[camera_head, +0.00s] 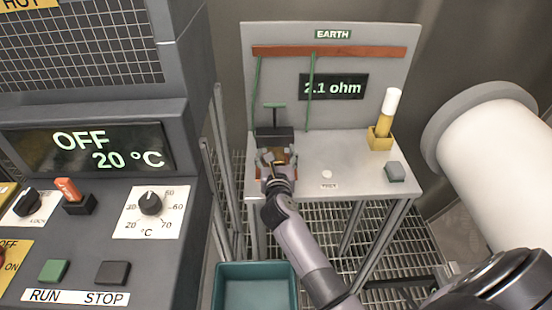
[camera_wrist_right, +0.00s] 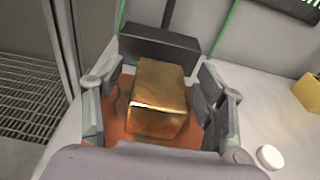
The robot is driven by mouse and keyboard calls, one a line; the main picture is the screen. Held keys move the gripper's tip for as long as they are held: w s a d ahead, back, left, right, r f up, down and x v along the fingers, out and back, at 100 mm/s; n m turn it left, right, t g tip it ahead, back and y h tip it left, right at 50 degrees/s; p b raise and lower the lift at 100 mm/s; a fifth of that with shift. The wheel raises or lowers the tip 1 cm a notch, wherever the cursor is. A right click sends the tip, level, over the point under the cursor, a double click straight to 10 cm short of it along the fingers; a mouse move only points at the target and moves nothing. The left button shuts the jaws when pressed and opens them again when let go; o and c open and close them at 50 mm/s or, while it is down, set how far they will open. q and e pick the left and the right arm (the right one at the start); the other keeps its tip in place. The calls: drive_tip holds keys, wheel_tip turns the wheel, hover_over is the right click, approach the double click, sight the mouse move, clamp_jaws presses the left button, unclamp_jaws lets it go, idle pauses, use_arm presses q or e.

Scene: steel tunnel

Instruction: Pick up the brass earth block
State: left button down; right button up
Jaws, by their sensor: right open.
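The brass earth block (camera_wrist_right: 160,90) sits on an orange-brown pad (camera_wrist_right: 121,127) at the left part of the white table (camera_head: 340,170). My right gripper (camera_head: 277,160) reaches over it from the front; in the head view it hides most of the block. In the right wrist view my right gripper (camera_wrist_right: 160,100) is open, with one finger on each side of the block. A gap shows on the left side; whether the right finger touches the block I cannot tell. My left gripper is not in view.
A dark block (camera_head: 274,139) with a green handle stands just behind. A yellow holder (camera_head: 380,139) with a white-topped stick and a grey button (camera_head: 394,171) are at the right. A teal bin (camera_head: 254,285) is below in front. A control console (camera_head: 100,200) stands left.

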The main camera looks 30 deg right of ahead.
drive_tip(key=shift+w+d, duration=0.1)
drive_tip(key=shift+w, duration=0.1)
drive_tip(key=shift+s, duration=0.1)
drive_tip(key=shift+c, duration=0.6)
clamp_jaws()
drive_tip(key=shift+r, duration=0.1)
